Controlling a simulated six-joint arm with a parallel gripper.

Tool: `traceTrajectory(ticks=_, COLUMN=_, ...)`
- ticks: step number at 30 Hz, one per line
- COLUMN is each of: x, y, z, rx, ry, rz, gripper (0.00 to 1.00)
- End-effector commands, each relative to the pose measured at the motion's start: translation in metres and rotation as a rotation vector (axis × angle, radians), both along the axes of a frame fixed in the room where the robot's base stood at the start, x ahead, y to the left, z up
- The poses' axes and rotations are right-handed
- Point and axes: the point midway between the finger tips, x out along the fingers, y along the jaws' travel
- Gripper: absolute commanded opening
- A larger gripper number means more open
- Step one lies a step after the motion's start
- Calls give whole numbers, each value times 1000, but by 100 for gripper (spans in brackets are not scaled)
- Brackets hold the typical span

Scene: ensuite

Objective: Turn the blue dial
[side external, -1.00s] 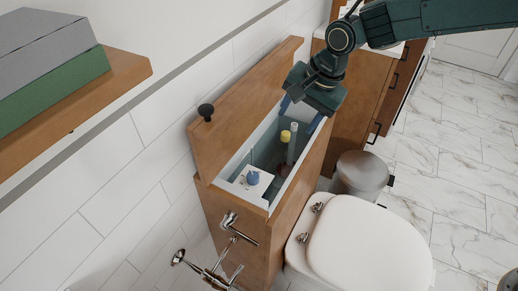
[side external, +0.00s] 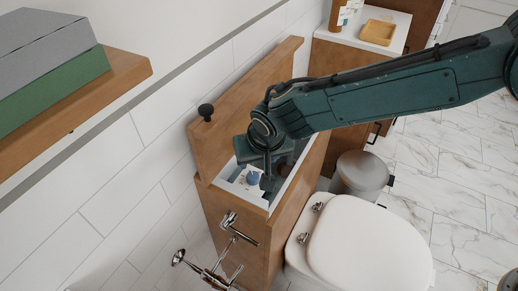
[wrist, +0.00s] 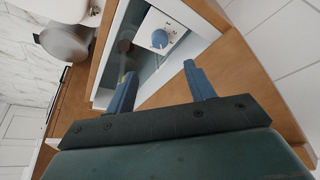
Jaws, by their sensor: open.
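The blue dial (side external: 253,178) sits on a white panel (side external: 240,184) inside the open wooden cabinet, at its near end in the side external view. In the wrist view the dial (wrist: 160,38) shows whole, with a pale line across its top and small marks on the panel around it. My gripper (wrist: 157,85) is open and empty, its two blue fingers spread apart. The dial lies beyond the fingertips in the wrist view, not touched by them. In the side external view my gripper (side external: 266,172) reaches into the cabinet opening beside the dial, its fingers partly hidden.
A toilet (side external: 365,245) and a metal bin (side external: 362,172) stand at right. A chrome fixture (side external: 225,262) is in front.

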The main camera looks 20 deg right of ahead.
Motion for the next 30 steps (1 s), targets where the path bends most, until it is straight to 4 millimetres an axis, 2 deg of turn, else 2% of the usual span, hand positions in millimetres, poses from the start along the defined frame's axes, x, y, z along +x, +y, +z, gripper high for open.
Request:
traceTrajectory(ticks=8, x=8, y=-1, z=-19, rx=0, ry=2, rz=-2, gripper=54)
traceTrajectory(ticks=30, x=45, y=0, z=-109, rx=1, ry=2, rz=-3, gripper=54)
